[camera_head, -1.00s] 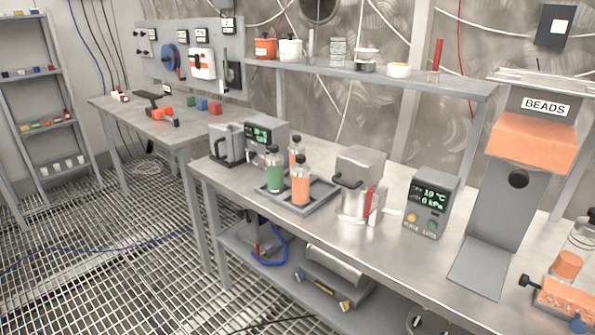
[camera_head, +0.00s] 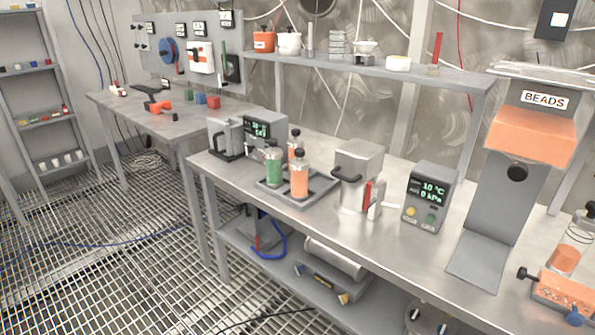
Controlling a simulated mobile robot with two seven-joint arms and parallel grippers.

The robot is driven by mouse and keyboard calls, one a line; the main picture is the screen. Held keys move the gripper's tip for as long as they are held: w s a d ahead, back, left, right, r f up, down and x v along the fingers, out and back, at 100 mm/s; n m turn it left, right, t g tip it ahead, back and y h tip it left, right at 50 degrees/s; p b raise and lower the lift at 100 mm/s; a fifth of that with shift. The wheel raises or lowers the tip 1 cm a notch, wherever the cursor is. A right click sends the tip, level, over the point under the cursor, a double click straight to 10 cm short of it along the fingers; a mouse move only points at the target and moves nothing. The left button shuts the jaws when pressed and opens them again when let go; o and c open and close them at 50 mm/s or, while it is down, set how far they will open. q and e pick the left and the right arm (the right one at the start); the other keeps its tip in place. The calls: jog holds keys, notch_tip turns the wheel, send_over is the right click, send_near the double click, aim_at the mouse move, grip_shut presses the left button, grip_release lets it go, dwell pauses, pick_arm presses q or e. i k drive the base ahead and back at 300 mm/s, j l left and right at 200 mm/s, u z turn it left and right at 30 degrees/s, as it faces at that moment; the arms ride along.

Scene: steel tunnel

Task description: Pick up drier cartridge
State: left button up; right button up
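Several capped cartridges stand upright in a grey tray (camera_head: 318,192) on the steel bench. One is green (camera_head: 274,168) at the front left of the group. One is orange (camera_head: 299,180) at the front right, and another orange one (camera_head: 295,148) stands behind, partly hidden. Which of them is the drier cartridge I cannot tell for sure. Neither of my grippers shows in the head view.
Right of the tray stand a metal vessel (camera_head: 356,172) with a red handle and a display box (camera_head: 430,195). A bead dispenser (camera_head: 532,140) labelled BEADS is farther right. A grey machine with a display (camera_head: 265,133) stands left. Bare bench top lies before the dispenser.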

aim_at(299, 165)
jog(key=i+j+z, duration=0.35)
jog(key=i+j, duration=0.15)
jog(key=j, duration=0.2)
jog(key=i+j+z, duration=0.35)
jog(key=j, duration=0.45)
jog(key=i, duration=0.1)
